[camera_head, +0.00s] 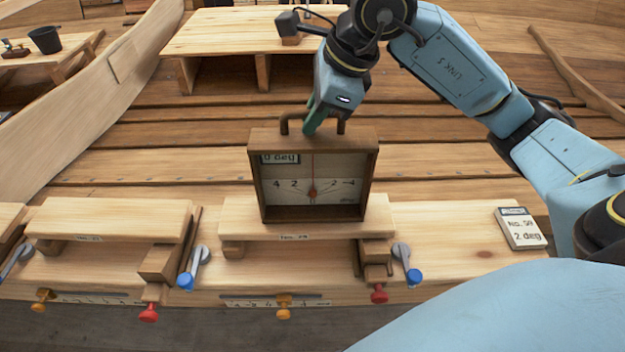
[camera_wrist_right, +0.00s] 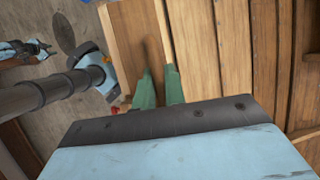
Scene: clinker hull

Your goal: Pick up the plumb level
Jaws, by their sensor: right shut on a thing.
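In the right wrist view the green fingers (camera_wrist_right: 158,88) close around the brown handle. I cannot tell whether the level touches the block or is just above it. My left gripper is not in view.
A card reading "2 deg" (camera_head: 521,229) lies at the right on the bench. Another wooden block (camera_head: 110,217) sits at the left. Blue-tipped levers (camera_head: 407,265) and red knobs (camera_head: 149,313) line the front. A low table (camera_head: 235,35) stands behind.

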